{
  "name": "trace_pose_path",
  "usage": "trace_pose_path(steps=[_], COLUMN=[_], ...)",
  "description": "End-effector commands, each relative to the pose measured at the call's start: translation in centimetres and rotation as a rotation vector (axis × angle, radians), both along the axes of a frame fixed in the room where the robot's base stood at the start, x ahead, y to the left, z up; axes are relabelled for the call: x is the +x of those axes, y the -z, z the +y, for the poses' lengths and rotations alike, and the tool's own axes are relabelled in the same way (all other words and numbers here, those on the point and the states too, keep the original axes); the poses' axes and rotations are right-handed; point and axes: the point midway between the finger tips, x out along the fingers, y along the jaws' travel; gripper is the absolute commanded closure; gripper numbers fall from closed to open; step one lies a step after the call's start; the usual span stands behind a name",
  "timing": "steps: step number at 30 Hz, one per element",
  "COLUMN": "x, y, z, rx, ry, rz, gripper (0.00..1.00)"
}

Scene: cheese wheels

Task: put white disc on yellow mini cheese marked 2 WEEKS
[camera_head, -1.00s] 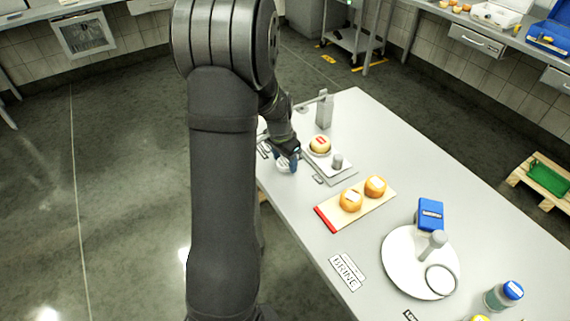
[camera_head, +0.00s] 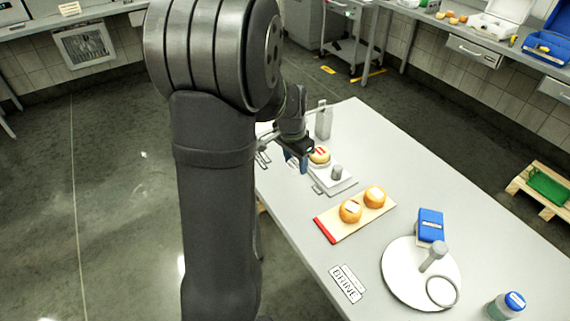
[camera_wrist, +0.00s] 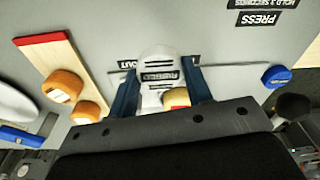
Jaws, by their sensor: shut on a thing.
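My gripper (camera_wrist: 159,68) shows two blue fingers in the wrist view, shut on a white disc (camera_wrist: 160,54) with dark lettering. In the head view my gripper (camera_head: 297,160) is above the table's left edge, and the disc is hard to make out. Two orange-yellow mini cheeses (camera_head: 350,210) (camera_head: 375,196) with white labels sit on a light board with a red end (camera_head: 325,230). Their labels are too small to read. A paler cheese (camera_head: 320,156) with a red label is beside my gripper; it is partly hidden in the wrist view (camera_wrist: 176,97).
A grey bottle-like block (camera_head: 323,120) stands behind the pale cheese, and a small grey weight (camera_head: 337,172) in front of it. A white plate (camera_head: 402,282), a blue box (camera_head: 431,226) and a blue-capped jar (camera_head: 507,305) are nearer. The table's right back is clear.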

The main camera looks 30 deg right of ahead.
Motion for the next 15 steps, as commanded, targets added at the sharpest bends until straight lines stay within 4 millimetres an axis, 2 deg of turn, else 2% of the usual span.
trace_pose_path(steps=[3,6,11,15], x=[-2.6,-4.4,-6.3,-7.0], y=[-1.7,-2.8,-4.0,-5.2], z=[-0.9,-1.6,-2.2,-4.0], rx=[-0.002,-0.001,-0.001,-0.002], ry=[0.005,0.005,0.002,0.004], rz=[-0.002,-0.003,-0.001,-0.002], gripper=[0.77,0.77,0.77,0.77])
